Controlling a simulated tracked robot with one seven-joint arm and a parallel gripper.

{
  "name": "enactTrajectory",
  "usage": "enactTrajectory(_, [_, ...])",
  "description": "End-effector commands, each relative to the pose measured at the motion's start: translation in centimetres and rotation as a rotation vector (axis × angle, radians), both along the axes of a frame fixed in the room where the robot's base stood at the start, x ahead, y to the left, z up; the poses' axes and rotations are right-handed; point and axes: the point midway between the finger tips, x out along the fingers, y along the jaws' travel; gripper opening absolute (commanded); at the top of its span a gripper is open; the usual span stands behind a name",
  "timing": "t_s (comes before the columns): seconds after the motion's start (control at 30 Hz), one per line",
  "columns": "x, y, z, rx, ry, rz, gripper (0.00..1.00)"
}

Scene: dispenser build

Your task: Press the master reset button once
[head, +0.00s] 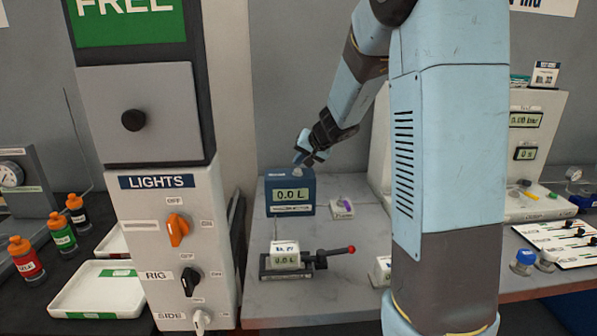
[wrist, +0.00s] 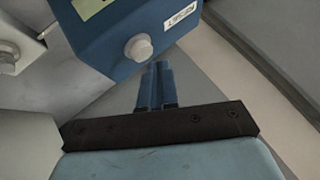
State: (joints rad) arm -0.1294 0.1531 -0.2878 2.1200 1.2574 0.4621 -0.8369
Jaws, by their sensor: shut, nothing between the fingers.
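A blue box (head: 291,208) with a "0.0 L" display stands on the grey bench in the head view. A blue box (wrist: 110,22) also fills the top of the wrist view, with a round pale button (wrist: 138,47) on its near face. My gripper (head: 301,160) is above the box in the head view. In the wrist view its blue fingers (wrist: 155,76) are together and empty, with tips just below the button in the picture; contact cannot be told.
A small clamp device (head: 285,261) with a red-knobbed lever stands in front of the box. A lights panel (head: 170,245) with knobs rises at left, beside white trays and bottles. More displays and small jars stand at right. My arm hides part of the bench.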

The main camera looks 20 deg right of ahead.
Motion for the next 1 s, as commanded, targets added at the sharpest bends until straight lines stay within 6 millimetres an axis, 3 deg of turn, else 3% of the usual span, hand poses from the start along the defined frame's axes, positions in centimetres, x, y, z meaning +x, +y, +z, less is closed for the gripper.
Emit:
enactTrajectory(0.43, [0.0,0.0,0.6,0.001,-0.001,0.0,0.0])
enactTrajectory(1.0, [0.0,0.0,4.9,-0.001,-0.002,0.001,0.0])
